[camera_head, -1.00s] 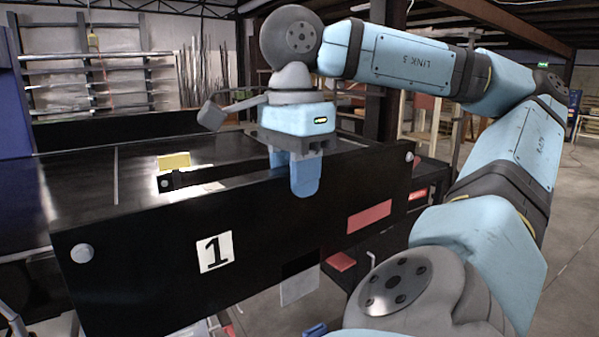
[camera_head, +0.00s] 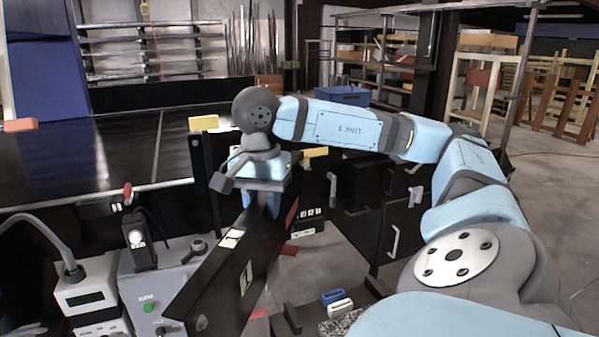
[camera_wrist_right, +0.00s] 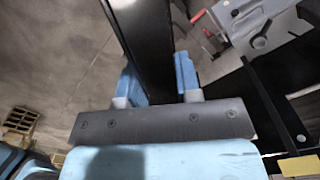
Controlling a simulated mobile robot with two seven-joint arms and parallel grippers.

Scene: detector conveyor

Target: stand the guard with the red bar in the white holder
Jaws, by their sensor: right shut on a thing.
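The guard with the red bar is a long black panel (camera_head: 228,282) with a white label marked 1 and a red bar (camera_head: 292,213) near its far end. My right gripper (camera_head: 260,203) is shut on its top edge, and the panel slants away from me in the head view. In the right wrist view the black panel (camera_wrist_right: 145,40) runs between the two blue fingers of the right gripper (camera_wrist_right: 158,80). A small white holder (camera_head: 340,307) sits at the lower middle, beside a blue one (camera_head: 333,296). My left gripper is not in view.
A black conveyor (camera_head: 90,155) fills the left. Grey control boxes (camera_head: 160,285) stand at the lower left, close to the panel's near end. Yellow bars (camera_head: 203,123) show beside the gripper. A black cabinet (camera_head: 385,205) stands behind, with open floor to the right.

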